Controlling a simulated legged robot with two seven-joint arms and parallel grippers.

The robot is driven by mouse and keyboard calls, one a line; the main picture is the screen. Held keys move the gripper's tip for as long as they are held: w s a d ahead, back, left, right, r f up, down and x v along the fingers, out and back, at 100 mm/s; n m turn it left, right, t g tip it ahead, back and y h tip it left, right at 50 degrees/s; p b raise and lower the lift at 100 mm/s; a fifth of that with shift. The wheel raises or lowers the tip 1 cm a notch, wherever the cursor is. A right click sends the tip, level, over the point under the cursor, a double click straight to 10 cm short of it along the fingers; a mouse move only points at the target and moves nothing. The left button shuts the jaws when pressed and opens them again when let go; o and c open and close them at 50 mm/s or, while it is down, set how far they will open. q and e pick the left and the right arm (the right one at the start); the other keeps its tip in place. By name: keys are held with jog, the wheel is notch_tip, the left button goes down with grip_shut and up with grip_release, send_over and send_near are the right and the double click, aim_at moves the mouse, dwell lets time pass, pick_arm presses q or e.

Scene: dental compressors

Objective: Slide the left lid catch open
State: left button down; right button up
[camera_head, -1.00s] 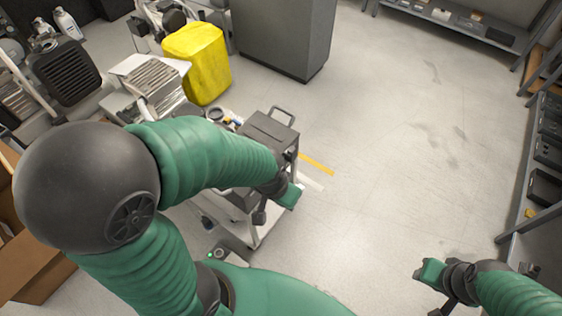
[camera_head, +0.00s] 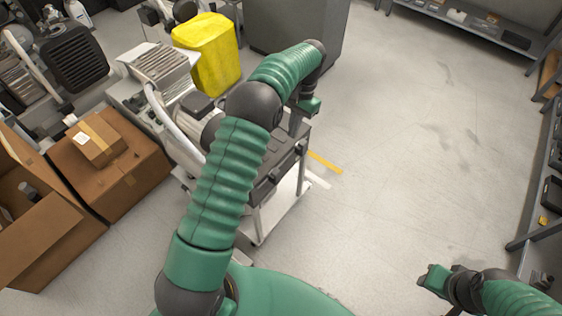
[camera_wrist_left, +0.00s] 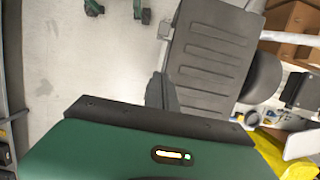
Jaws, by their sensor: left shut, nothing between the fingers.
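A dark grey case with a ribbed lid (camera_head: 283,150) stands on a cart, partly hidden behind my left arm in the head view. The ribbed lid also fills the upper middle of the left wrist view (camera_wrist_left: 212,50). Small dark fittings show along the case's right-hand edge, but I cannot tell for certain which is the left lid catch. My left gripper (camera_head: 303,108) is shut and empty near the case's far end; its dark fingers show by the lid's edge in the wrist view (camera_wrist_left: 161,92). I cannot tell whether they touch it. My right gripper (camera_head: 436,287) is low at the right, apart from the case.
The white cart (camera_head: 258,226) has open floor to its right. A yellow container (camera_head: 208,55) and a dark cabinet (camera_head: 292,35) stand beyond it. Cardboard boxes (camera_head: 110,170) are at the left, and shelving (camera_head: 545,180) lines the right side.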

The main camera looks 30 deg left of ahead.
aim_at(274, 176)
pick_arm(q)
jog(key=s+f, duration=0.2)
jog(key=f, duration=0.1)
jog(key=s+f, duration=0.2)
jog(key=f, duration=0.1)
jog(key=s+f, duration=0.2)
jog(key=f, duration=0.1)
jog(key=shift+s+f, duration=0.25)
pick_arm(e)
jog(key=shift+d, duration=0.25)
